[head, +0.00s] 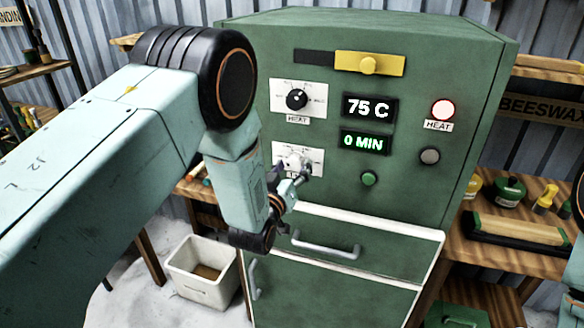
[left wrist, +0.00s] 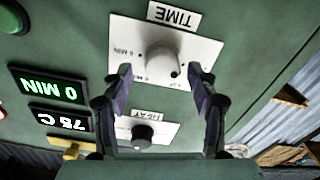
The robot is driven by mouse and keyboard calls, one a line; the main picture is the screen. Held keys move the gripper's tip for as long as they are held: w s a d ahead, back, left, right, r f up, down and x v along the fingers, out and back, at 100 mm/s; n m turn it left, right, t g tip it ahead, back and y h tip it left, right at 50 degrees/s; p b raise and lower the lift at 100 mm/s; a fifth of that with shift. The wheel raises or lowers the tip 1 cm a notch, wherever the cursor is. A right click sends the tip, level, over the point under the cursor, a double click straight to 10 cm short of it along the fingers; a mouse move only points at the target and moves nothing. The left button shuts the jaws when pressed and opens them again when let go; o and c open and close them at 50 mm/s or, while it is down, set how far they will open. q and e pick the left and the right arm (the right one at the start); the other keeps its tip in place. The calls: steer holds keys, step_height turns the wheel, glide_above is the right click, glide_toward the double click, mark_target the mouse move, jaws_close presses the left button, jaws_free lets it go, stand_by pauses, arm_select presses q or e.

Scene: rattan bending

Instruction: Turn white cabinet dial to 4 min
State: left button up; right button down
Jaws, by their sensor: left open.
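The white time dial (left wrist: 158,65) sits on a white scale plate on the green cabinet (head: 390,195). In the left wrist view, which is upside down, its plate is labelled TIME, and a dark mark shows on the dial's lower right edge. The dial also shows in the head view (head: 294,159), partly covered by my gripper. My left gripper (left wrist: 160,74) is open, its two fingers on either side of the dial in that view, with gaps; I see no clear contact. It also shows in the head view (head: 295,181). The green time display (head: 363,142) reads 0 MIN. My right gripper is not in view.
The black heat dial (head: 297,99) is above the time dial, and the temperature display (head: 370,107) reads 75 C. A green button (head: 369,179), a grey button (head: 430,156) and a lit heat lamp (head: 443,110) are to the right. A drawer handle (head: 325,245) projects below.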

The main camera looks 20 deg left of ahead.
arm_select(q)
steer(key=shift+w+a+f, duration=0.15)
steer(key=shift+w+f, duration=0.15)
steer(key=shift+w, duration=0.05)
steer(key=shift+c, duration=1.4)
steer(key=shift+s+r, duration=0.2)
steer(key=c, duration=0.9)
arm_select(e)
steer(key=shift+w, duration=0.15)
arm_select(q)
steer(key=shift+m, duration=0.3)
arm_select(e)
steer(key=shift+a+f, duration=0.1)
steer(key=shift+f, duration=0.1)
arm_select(q)
steer(key=m+b, duration=0.2)
steer(key=m, duration=0.3)
steer(key=shift+m+b, duration=0.3)
steer(key=shift+m, duration=0.1)
steer(key=m+b, duration=0.1)
steer(key=m, duration=0.4)
steer(key=shift+b, duration=0.4)
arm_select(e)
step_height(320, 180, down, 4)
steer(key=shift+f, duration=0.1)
arm_select(q)
steer(key=shift+m, duration=0.3)
